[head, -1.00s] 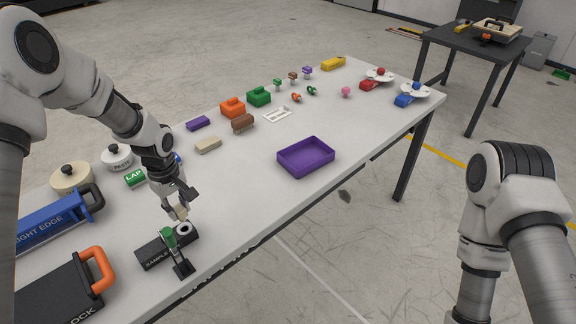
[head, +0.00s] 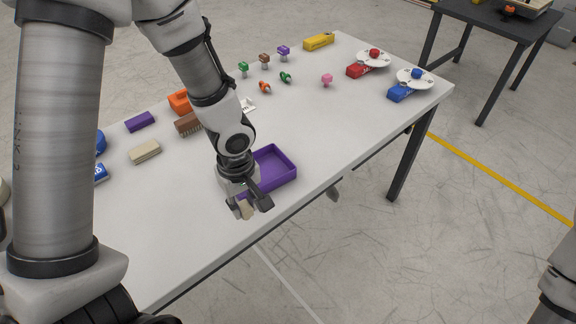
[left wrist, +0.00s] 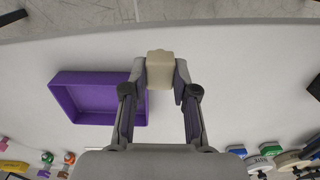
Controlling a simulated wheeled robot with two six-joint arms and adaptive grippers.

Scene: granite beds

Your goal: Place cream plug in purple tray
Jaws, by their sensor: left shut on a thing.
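My left gripper (head: 248,208) is shut on the cream plug (head: 244,211), which shows between the fingertips. In the left wrist view the plug (left wrist: 160,70) is a pale block gripped between both fingers (left wrist: 160,80). The purple tray (head: 278,166) lies on the table, partly hidden behind my left gripper in the head view. In the left wrist view the tray (left wrist: 97,76) is empty where it shows and lies just left of the plug. The plug is beside the tray, not over its floor in that view. My right gripper is out of view.
Small coloured plugs stand farther back. Red (head: 358,70) and blue (head: 402,92) holders sit at the far right. The table right of the tray is clear.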

